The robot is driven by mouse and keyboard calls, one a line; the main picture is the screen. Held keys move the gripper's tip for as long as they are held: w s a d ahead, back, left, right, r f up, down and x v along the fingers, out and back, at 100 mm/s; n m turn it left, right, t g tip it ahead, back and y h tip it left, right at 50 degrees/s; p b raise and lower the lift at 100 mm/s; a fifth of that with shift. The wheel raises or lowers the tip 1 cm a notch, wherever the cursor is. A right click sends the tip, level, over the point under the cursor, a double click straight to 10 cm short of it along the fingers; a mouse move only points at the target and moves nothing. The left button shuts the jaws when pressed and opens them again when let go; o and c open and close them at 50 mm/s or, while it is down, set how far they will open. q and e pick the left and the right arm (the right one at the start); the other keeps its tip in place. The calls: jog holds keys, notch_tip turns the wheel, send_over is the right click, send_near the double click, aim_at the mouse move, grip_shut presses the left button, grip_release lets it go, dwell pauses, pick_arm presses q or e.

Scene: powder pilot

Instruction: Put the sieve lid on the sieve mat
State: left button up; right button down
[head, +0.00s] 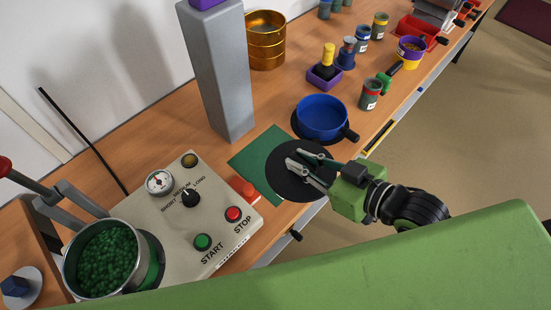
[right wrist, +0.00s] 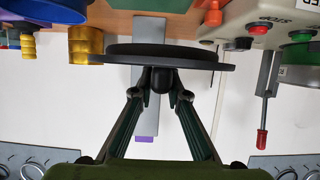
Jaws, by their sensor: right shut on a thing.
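My right gripper (head: 310,165) is shut on the knob of a flat, round black lid (head: 288,184). The right wrist view shows the lid (right wrist: 150,60) edge-on and level, with its knob (right wrist: 161,79) between the two fingertips (right wrist: 162,88). In the head view the lid overlaps the right part of a green square mat (head: 250,158), which I take for the sieve mat. The lid hides part of that mat. I cannot tell whether the lid touches it or hangs above it. My left gripper is not in view.
A blue pan (head: 322,117) on a dark round base stands just behind the lid. A grey column (head: 220,75) rises left of the mat. A control box (head: 215,215) with buttons and a pot of green beads (head: 107,262) are at the left. Jars and tins stand farther back.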

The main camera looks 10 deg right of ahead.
aim_at(287, 147)
jog(key=w+f, duration=0.1)
jog(key=w, duration=0.1)
jog(key=w+a, duration=0.1)
jog(key=w, duration=0.1)
jog(key=w+f, duration=0.1)
jog(key=w, duration=0.1)
jog(key=shift+w+a+f, duration=0.15)
jog(key=shift+a+f, duration=0.15)
jog(key=shift+a, duration=0.1)
jog(key=w+f, duration=0.2)
jog(key=w+a+f, duration=0.1)
jog(key=w+f, duration=0.1)
jog(key=f, duration=0.1)
jog(key=shift+w+a+f, duration=0.1)
jog(key=shift+f, duration=0.05)
jog(key=shift+w+a+f, duration=0.1)
jog(key=shift+w+f, duration=0.2)
jog(key=shift+f, duration=0.15)
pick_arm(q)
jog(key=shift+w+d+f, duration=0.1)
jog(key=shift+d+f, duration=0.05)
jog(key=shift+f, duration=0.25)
pick_arm(e)
jog(key=shift+w+f, duration=0.1)
jog(key=shift+f, duration=1.55)
jog(key=c, duration=2)
grip_release()
jog(key=shift+f, duration=0.1)
jog(key=shift+o, duration=0.2)
